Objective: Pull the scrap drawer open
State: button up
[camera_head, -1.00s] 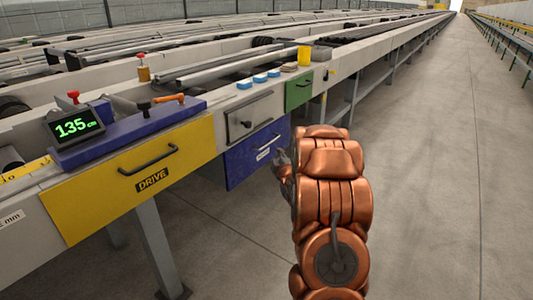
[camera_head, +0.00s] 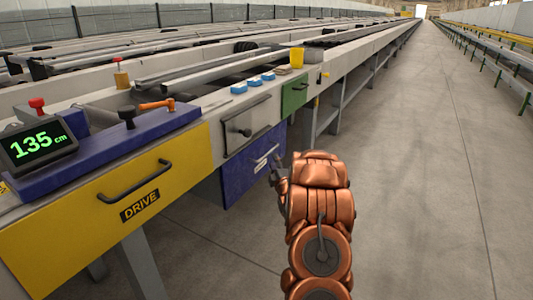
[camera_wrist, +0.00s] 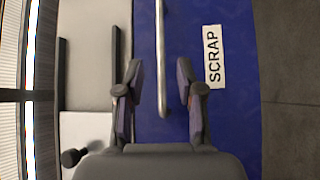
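The scrap drawer (camera_head: 238,180) is a blue front below a grey drawer; it appears shut. In the wrist view its blue face (camera_wrist: 230,130) carries a white SCRAP label (camera_wrist: 213,57). Its metal bar handle (camera_wrist: 162,45) runs up the picture between my fingers. My gripper (camera_wrist: 160,75) is open, with one finger on each side of the handle. I see no finger touching it, and cannot tell how deep the bar lies between them. In the head view my gripper (camera_head: 275,172) is at the drawer's right side, partly hidden by my copper arm.
A yellow DRIVE drawer (camera_head: 90,225) is at the near left. The grey drawer (camera_head: 245,124) with a dark knob sits above the scrap drawer, and a green drawer (camera_head: 294,95) is beyond. Blue blocks and a yellow cup (camera_head: 297,58) stand on top. Open floor (camera_head: 420,180) lies right.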

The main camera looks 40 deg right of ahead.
aim_at(269, 153)
jog(key=shift+w, duration=0.5)
jog(key=shift+b+x, duration=1.05)
jog(key=shift+x, duration=2.2)
jog(key=shift+a, duration=0.1)
jog(key=shift+c, duration=0.3)
grip_shut()
jog(key=shift+f, duration=0.1)
